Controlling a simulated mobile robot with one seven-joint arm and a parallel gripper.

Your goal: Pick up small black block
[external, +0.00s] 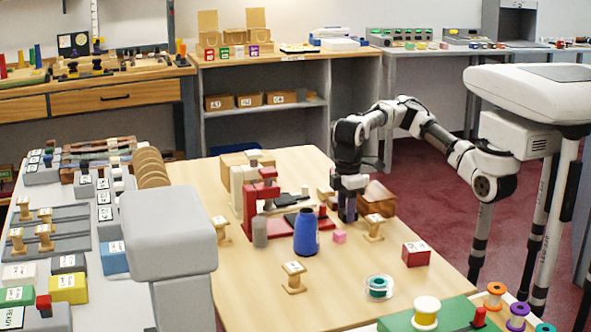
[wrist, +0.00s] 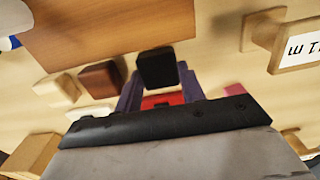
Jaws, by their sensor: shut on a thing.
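The small black block (wrist: 157,69) shows in the wrist view between the two purple-grey fingers of my gripper (wrist: 159,78), which is shut on it. In the external view my gripper (external: 347,211) points down over the wooden table, right of the red press (external: 262,195) and behind the pink cube (external: 339,237). The block cannot be made out clearly there. Whether it touches the tabletop is hard to tell.
A larger brown wooden block (external: 377,198) lies right of my gripper, with a wooden label stand (external: 374,227) in front. Small brown (wrist: 100,77) and pale wood (wrist: 57,88) blocks are close by in the wrist view. A blue bottle (external: 306,231) stands front left.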

